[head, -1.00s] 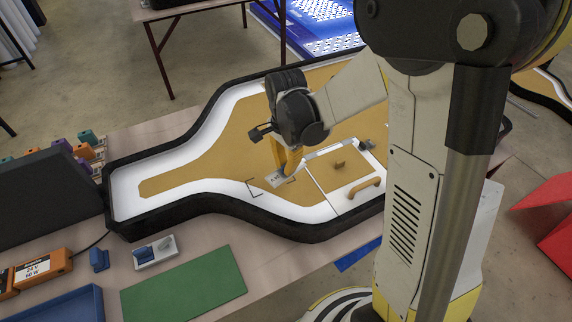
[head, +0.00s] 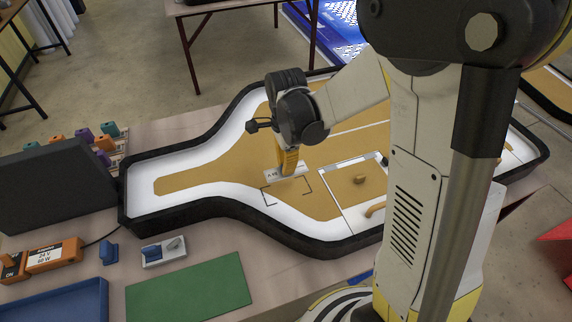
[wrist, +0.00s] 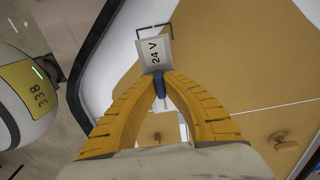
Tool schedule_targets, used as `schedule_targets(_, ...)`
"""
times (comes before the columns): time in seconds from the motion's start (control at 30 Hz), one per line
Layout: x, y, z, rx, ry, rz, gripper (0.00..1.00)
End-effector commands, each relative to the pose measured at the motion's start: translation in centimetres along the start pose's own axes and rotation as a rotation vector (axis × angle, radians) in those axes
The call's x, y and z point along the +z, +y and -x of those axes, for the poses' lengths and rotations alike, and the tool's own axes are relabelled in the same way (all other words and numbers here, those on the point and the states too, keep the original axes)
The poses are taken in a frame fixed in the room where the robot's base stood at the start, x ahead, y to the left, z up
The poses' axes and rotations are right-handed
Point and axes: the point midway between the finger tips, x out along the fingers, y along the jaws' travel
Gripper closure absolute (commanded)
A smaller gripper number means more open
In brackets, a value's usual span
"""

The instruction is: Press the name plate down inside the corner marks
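My gripper (head: 289,170) is over the lightbox (head: 190,212), its yellow fingers shut on the name plate (head: 284,173). Black corner marks (head: 311,196) are drawn on the lightbox. In the head view the plate shows at the far edge of the marks. In the wrist view the marks (wrist: 150,25) show beyond the plate's end. I cannot tell whether the plate touches the surface.
The lightbox has a raised black rim. A framed panel with a round knob (head: 361,180) lies right of the marks.

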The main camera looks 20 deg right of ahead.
Motion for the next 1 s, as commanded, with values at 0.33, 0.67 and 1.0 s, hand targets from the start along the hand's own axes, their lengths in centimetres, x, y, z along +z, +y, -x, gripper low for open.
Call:
schedule_targets(0.33, 0.0, 0.0, -4.1, 0.000, 0.000, 0.000, 1.00)
schedule_targets(0.67, 0.0, 0.0, -6.7, 0.000, 0.000, 0.001, 1.00)
schedule_targets(1.0, 0.0, 0.0, -6.8, 0.000, 0.000, 0.001, 1.00)
